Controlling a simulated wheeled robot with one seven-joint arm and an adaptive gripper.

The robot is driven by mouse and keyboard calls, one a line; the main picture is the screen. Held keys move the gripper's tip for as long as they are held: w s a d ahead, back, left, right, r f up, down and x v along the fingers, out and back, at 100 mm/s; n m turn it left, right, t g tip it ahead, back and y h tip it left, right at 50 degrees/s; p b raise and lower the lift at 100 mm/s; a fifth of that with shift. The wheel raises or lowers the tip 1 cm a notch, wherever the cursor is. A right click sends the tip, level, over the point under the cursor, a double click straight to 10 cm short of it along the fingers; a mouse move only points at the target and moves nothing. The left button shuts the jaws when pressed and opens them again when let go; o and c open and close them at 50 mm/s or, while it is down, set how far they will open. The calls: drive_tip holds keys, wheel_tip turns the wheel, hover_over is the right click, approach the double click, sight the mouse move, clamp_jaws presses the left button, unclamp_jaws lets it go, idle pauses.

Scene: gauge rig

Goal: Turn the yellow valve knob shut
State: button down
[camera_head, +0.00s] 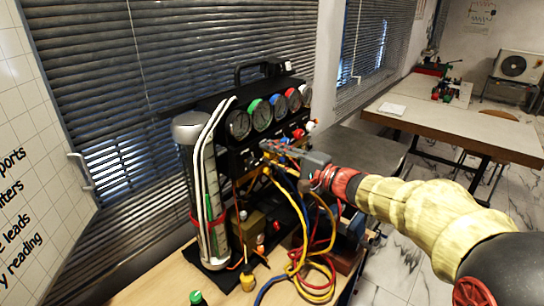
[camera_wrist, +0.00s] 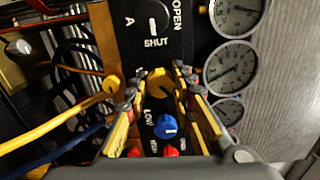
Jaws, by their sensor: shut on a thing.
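The yellow valve knob (camera_wrist: 161,80) shows in the wrist view between the fingertips, just below a black dial. My gripper (camera_wrist: 157,90) has one finger on each side of the knob and is shut on it. The fingers cover its sides, and its pointer is hard to read. In the head view my gripper (camera_head: 284,155) reaches from the right to the front of the black gauge rig (camera_head: 222,105). There the knob is too small and covered to make out.
The black dial (camera_wrist: 152,18) is marked OPEN and SHUT. A blue knob (camera_wrist: 166,126) and red knobs sit between the fingers, nearer the palm. Gauges (camera_wrist: 231,67) line the right. Yellow hoses (camera_head: 296,262) hang below the rig. A clear cylinder (camera_head: 206,200) stands left.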

drive_tip(key=m+p, duration=0.1)
drive_tip(key=m, duration=0.3)
drive_tip(key=shift+m, duration=0.3)
drive_tip(key=shift+m+p, duration=0.7)
drive_tip(key=shift+m, duration=0.9)
drive_tip(key=shift+f+m, duration=0.1)
drive_tip(key=shift+m, duration=0.2)
drive_tip(key=c, duration=1.5)
unclamp_jaws()
drive_tip(key=v, duration=1.2)
